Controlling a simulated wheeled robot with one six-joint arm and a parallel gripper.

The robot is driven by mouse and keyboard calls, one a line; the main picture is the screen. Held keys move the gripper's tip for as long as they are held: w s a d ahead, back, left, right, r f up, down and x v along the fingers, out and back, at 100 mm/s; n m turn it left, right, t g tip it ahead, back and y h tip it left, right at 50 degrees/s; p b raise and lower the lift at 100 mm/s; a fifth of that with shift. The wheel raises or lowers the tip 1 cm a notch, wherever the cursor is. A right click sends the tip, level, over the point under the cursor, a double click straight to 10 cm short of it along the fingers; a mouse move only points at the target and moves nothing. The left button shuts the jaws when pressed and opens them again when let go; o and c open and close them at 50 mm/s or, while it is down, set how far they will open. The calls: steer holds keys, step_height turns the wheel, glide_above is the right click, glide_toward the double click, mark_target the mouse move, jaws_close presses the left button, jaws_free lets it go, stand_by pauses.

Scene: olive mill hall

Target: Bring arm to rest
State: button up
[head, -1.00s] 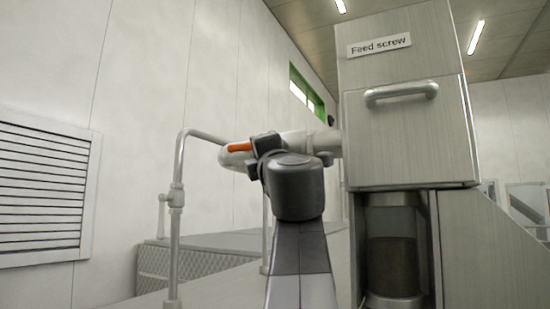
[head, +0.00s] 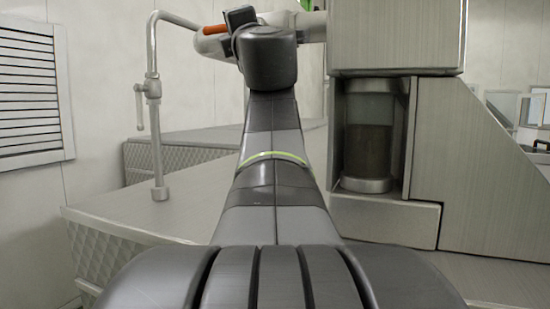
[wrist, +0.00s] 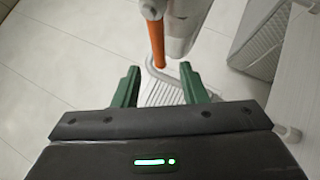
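My arm (head: 272,150) rises from the bottom middle of the head view and reaches away over the pale counter, with a dark joint at its top. My gripper (wrist: 160,78) shows in the wrist view as two green fingers set well apart, with nothing held between them. Beyond the fingers lie a pale pipe with an orange lever-like part (wrist: 157,42) and a light ribbed grille (wrist: 165,92). In the head view the orange part (head: 216,30) shows just left of my arm's top joint. My gripper is hidden there.
A grey machine housing (head: 396,35) stands right of my arm, above a dark-filled cylinder (head: 370,135). A bent tap pipe (head: 154,110) stands on the counter (head: 120,205) at left. A louvred vent (head: 28,90) is on the left wall. The counter between pipe and arm is clear.

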steer(key=p+x, duration=0.2)
steer(key=x, duration=0.7)
steer(key=shift+w+r, duration=0.1)
steer(key=shift+w, duration=0.05)
steer(key=b+v, duration=0.3)
steer(key=v, duration=1.1)
steer(key=p+x, duration=0.3)
steer(key=x, duration=1)
steer(key=shift+w+a+r, duration=0.15)
steer(key=shift+w+r, duration=0.1)
steer(key=shift+w, duration=0.05)
steer(key=shift+w+a+f+b, duration=0.1)
steer(key=shift+w+f+b, duration=0.05)
steer(key=shift+b, duration=0.15)
steer(key=shift+r+m+t+h+b, duration=0.45)
steer(key=shift+m+t+b, duration=0.3)
steer(key=shift+b, duration=0.35)
steer(key=shift+r+m+b, duration=0.3)
steer(key=shift+r+m, duration=0.15)
steer(key=shift+s, duration=0.3)
